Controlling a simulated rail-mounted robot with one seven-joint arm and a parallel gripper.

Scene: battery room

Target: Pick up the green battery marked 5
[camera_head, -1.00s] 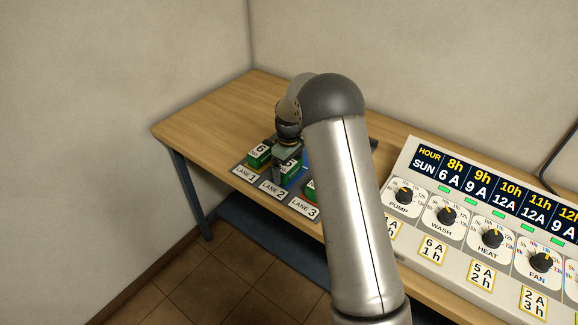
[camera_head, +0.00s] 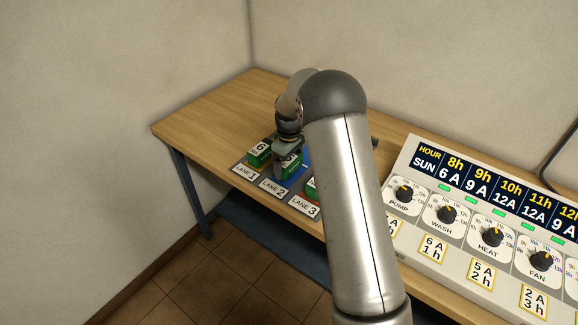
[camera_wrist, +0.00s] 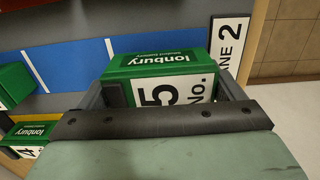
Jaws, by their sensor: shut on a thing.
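The green battery marked 5 (camera_wrist: 160,88) is between the two fingers of my gripper (camera_wrist: 172,92) in the wrist view, with its white label facing the camera. The fingers press on its two sides. In the camera_head view the battery (camera_head: 288,168) hangs under my gripper (camera_head: 288,154) at lane 2, partly covered by it. I cannot tell for sure whether its underside is clear of the mat.
A green battery marked 6 (camera_head: 259,151) stands close by in lane 1. Another green battery (camera_head: 311,185) is in lane 3, partly hidden by my arm. A battery marked 4 (camera_wrist: 30,138) shows in the wrist view. A sloped control panel (camera_head: 465,225) stands right on the wooden table (camera_head: 205,115).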

